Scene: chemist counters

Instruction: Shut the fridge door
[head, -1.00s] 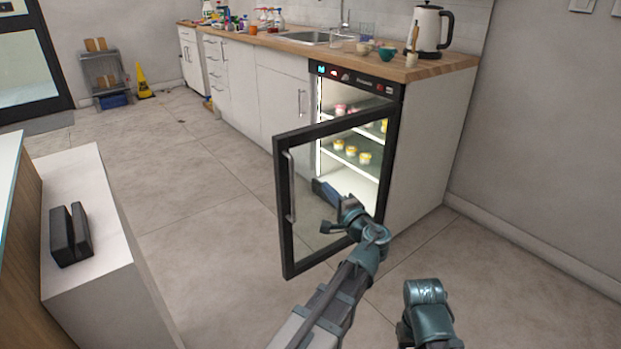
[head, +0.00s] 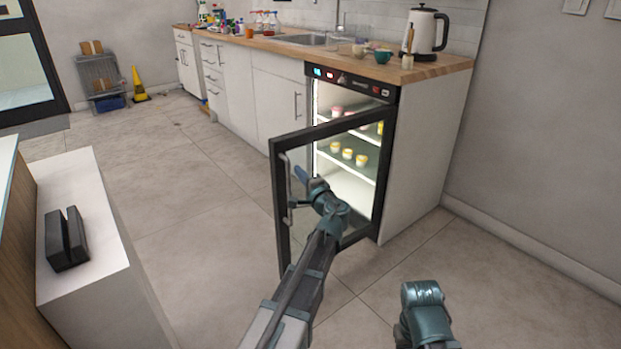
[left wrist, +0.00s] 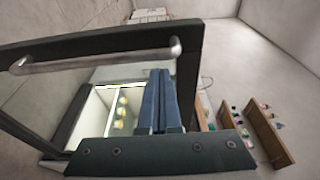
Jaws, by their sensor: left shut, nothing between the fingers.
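The fridge (head: 352,80) is a black-framed unit under the wooden counter, lit inside. Its glass door (head: 277,225) stands open, swung out toward me, with the hinge side at the right. The door's metal handle (head: 287,188) is near its free left edge; it also shows in the left wrist view (left wrist: 100,60). My left gripper (head: 300,174) is shut and empty, in front of the door glass close to the handle. In the left wrist view its blue fingers (left wrist: 158,100) lie together near the door frame. I cannot tell whether they touch the door. My right gripper is not in view.
Small yellow- and pink-topped cups (head: 347,154) stand on the fridge shelves. A white cabinet (head: 100,245) with a black object is at the left. The floor between is clear.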

